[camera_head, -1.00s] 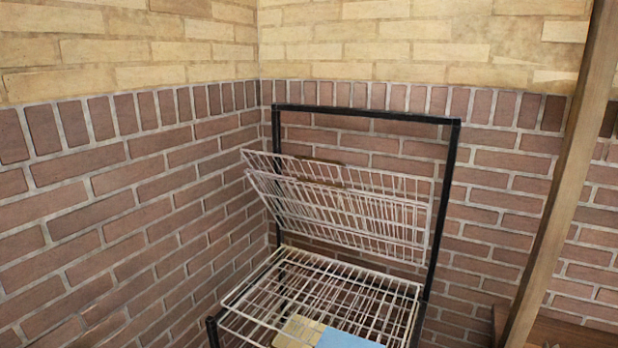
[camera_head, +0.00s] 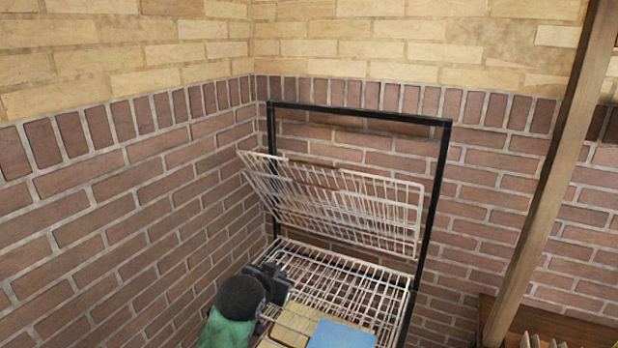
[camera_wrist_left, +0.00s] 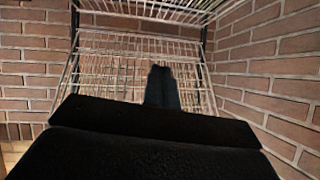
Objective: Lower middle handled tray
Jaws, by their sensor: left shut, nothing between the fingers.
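A black-framed rack (camera_head: 447,165) stands in the brick corner. White wire trays (camera_head: 345,205) on it are tilted up; two overlap, and I cannot tell clearly which is the middle one. A small brown strip (camera_head: 313,163) shows near their top edge. A lower wire tray (camera_head: 345,277) lies flat. My left gripper (camera_head: 275,272) is shut and empty, at the left side of the flat tray and below the tilted ones. In the left wrist view its dark fingers (camera_wrist_left: 162,85) show in front of a wire tray (camera_wrist_left: 120,72). My right gripper is out of view.
A blue flat item (camera_head: 342,333) and tan items (camera_head: 295,322) lie at the flat tray's front. A wooden post (camera_head: 553,180) stands to the right. Brick walls close in the left and back. Free air lies in front of the tilted trays.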

